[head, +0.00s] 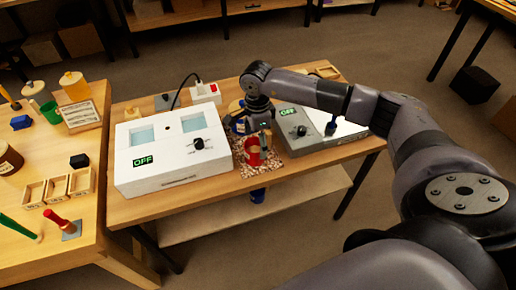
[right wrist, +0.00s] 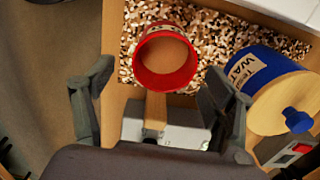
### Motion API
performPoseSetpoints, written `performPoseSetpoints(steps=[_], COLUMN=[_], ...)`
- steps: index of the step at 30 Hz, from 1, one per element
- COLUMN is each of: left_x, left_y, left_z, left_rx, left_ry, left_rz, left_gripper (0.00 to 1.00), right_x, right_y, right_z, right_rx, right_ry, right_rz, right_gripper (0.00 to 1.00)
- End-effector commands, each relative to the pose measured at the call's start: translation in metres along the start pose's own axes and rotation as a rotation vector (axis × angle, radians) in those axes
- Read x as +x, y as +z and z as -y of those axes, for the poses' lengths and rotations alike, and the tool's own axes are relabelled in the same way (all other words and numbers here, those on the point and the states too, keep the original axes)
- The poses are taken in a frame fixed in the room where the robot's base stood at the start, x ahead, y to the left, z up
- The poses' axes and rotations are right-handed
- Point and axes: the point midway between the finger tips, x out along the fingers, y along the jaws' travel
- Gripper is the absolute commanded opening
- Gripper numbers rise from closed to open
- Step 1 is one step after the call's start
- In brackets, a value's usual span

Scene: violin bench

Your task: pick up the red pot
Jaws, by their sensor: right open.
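The red pot (head: 253,158) stands on a patch of speckled chips (head: 243,172) between two boxes on the middle bench. In the right wrist view the red pot (right wrist: 150,78) shows its round red rim, a brown inside and a light wooden handle (right wrist: 154,110) pointing toward my gripper. My right gripper (head: 259,122) is just above the pot in the head view. In the right wrist view its fingers (right wrist: 160,80) are spread wide, one on each side of the handle, with nothing between them gripped. My left gripper is not in view.
A white box marked OFF (head: 160,160) and a grey box (head: 300,140) flank the pot. The left table (head: 90,240) holds bottles, wooden trays and tools.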

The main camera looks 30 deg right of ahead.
Motion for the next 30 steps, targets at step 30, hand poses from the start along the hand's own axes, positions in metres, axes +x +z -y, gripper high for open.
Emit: performPoseSetpoints(steps=[30], left_x=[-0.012], left_y=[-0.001], left_z=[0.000], left_rx=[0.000], left_ry=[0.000], left_rz=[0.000], left_gripper=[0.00], right_x=[0.033], right_y=[0.003], right_z=[0.003], right_rx=[0.000], right_ry=[0.000], right_rz=[0.001], right_gripper=[0.43])
